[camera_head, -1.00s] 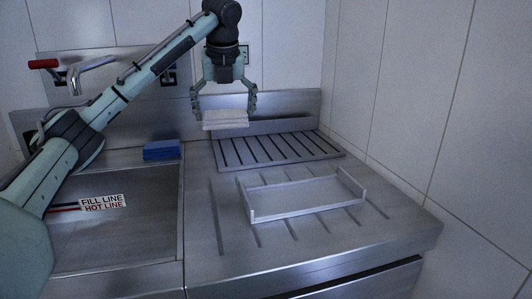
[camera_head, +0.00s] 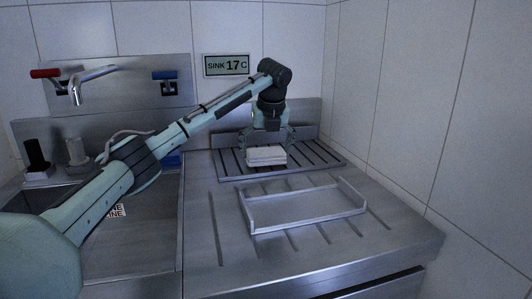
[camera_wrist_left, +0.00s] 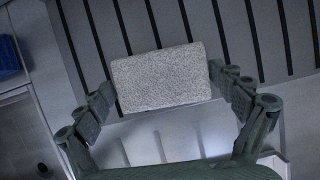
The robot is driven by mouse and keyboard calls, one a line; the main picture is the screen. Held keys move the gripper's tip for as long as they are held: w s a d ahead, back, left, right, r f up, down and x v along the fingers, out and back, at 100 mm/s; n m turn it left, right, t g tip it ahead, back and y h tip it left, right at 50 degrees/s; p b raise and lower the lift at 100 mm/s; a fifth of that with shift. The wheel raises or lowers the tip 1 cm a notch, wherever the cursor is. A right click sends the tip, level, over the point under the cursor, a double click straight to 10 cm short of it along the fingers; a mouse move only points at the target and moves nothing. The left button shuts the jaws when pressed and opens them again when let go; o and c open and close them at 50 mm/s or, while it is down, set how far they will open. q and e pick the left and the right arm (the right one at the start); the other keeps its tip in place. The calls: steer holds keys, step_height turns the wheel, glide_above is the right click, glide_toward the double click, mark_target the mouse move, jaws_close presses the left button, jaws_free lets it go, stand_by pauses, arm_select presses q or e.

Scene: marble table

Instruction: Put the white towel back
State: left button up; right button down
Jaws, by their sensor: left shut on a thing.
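The white towel (camera_head: 267,155) is a folded, flat block at the back of the counter. My left gripper (camera_head: 267,148) points down with its fingers at the towel's two sides and is shut on it. The towel is over the slotted drying rack (camera_head: 230,168); I cannot tell whether it touches the slats. In the left wrist view the towel (camera_wrist_left: 163,78) sits between the fingers, with dark slats behind it. My right gripper is not in view.
An empty, low-walled metal tray (camera_head: 253,229) stands on the grooved counter in front of the rack. The sink (camera_head: 140,245) is at left, partly behind my left arm. A blue block (camera_head: 173,161) is mostly hidden behind that arm. The counter's front right is clear.

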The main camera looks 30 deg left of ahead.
arm_select(q)
steer(key=shift+f, duration=0.25)
steer(key=o, duration=0.7)
steer(key=shift+f, duration=0.15)
